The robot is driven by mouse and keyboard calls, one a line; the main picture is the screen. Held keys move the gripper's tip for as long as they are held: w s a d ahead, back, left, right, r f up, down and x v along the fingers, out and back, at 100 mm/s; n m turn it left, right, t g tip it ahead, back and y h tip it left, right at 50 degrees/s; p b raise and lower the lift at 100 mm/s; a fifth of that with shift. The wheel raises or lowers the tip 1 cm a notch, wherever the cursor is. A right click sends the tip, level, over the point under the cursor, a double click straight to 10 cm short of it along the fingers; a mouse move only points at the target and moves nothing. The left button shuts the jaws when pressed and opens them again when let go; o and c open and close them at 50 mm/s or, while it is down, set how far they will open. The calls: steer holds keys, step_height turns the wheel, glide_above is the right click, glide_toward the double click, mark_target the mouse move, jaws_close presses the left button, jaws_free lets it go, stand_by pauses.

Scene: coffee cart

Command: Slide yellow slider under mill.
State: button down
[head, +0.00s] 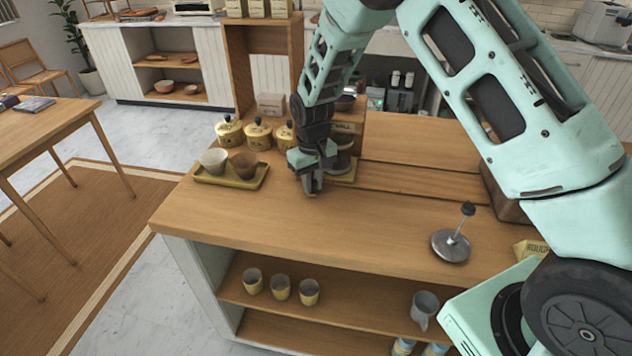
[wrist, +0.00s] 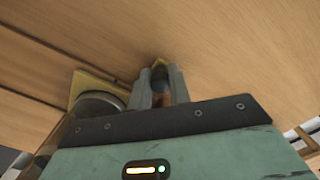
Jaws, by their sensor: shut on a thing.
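A flat yellow slider (head: 348,177) lies on the counter just right of my gripper, with a dark round container (head: 343,163) on it. In the wrist view the slider (wrist: 87,86) shows left of the fingers, with the dark round base (wrist: 100,103) on it. The labelled wooden housing (head: 349,128), which looks like the mill, stands behind, partly hidden by my arm. My gripper (head: 313,188) points down close to the counter.
A yellow tray (head: 222,181) with two cups stands left of my gripper, with lidded yellow canisters (head: 258,136) behind. A shallow track (head: 425,183) runs right along the counter. A round metal plunger (head: 452,246) stands at front right. The front middle of the counter is clear.

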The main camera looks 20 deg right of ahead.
steer(key=shift+w+a+r, duration=0.1)
steer(key=shift+w+a, duration=0.1)
steer(key=shift+a, duration=0.05)
steer(key=c, duration=1.3)
jaws_free()
steer(key=s+d, duration=0.3)
steer(key=d, duration=0.2)
steer(key=s+d, duration=0.4)
steer(key=d, duration=0.1)
steer(key=s+d, duration=0.3)
steer(key=d, duration=0.2)
steer(key=shift+s+d, duration=0.1)
steer(key=shift+s, duration=0.05)
step_height(320, 180, up, 17)
steer(key=b, duration=0.2)
steer(key=s+a+f+n+b, duration=0.1)
steer(key=s+a, duration=0.3)
steer(key=a, duration=0.3)
steer(key=s+a+f+n+b, duration=0.15)
steer(key=s+a, duration=0.25)
steer(key=a, duration=0.4)
steer(key=s+a+f+n+b, duration=0.2)
steer(key=s+a, duration=0.6)
steer(key=s, duration=0.5)
steer(key=shift+a+f+y+b, duration=0.25)
steer(key=shift+f+y+b, duration=0.05)
steer(key=shift+f, duration=0.1)
